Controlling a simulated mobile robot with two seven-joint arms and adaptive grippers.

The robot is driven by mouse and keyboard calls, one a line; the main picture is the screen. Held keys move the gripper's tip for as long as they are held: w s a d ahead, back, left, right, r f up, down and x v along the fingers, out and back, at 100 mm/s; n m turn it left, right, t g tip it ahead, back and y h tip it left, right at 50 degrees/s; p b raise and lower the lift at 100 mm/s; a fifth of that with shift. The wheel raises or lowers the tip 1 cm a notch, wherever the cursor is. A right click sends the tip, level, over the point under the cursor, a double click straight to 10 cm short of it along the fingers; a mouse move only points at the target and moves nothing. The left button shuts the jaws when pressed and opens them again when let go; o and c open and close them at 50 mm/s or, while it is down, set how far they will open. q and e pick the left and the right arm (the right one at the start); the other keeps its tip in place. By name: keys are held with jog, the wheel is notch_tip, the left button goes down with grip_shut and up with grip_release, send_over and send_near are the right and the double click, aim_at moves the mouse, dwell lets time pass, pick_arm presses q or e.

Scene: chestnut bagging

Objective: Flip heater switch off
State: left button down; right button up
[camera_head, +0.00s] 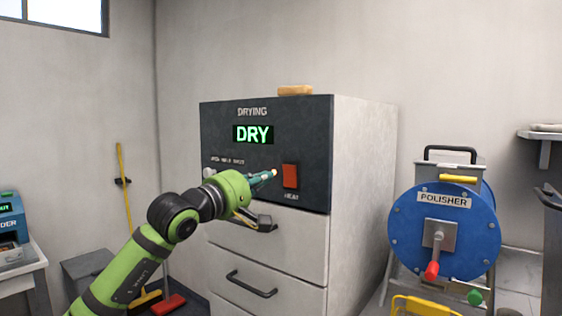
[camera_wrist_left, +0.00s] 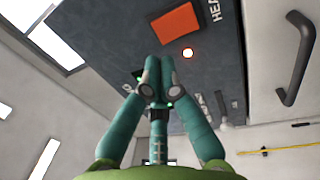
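The heater switch is an orange-red rocker (camera_head: 290,176) above the "HEAT" label on the dark front panel of the drying cabinet (camera_head: 305,130). It also shows in the left wrist view (camera_wrist_left: 175,23). My left gripper (camera_head: 270,174) points at the panel just left of the switch in the head view. Its teal fingertips are together, with nothing visible between them, in the left wrist view (camera_wrist_left: 160,64). They look apart from the switch. Which way the rocker is tipped is unclear. My right gripper is not in view.
The cabinet display (camera_head: 253,134) reads "DRY" in green. Drawers with dark handles (camera_head: 251,284) are below the panel. A tan block (camera_head: 295,90) lies on top. A blue polisher (camera_head: 465,240) stands to the right. A yellow-handled broom (camera_head: 126,200) leans at left.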

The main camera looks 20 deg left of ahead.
aim_at(288, 167)
pick_arm(q)
jog(key=x, duration=0.1)
jog(key=p+x, duration=0.1)
jog(key=x, duration=0.1)
jog(key=p+x, duration=0.1)
jog(key=x, duration=0.1)
jog(key=shift+r, duration=0.25)
jog(key=shift+w+d+f+p, duration=0.15)
jog(key=shift+w+d+p, duration=0.15)
jog(key=shift+w+p, duration=0.35)
jog(key=shift+w, duration=0.1)
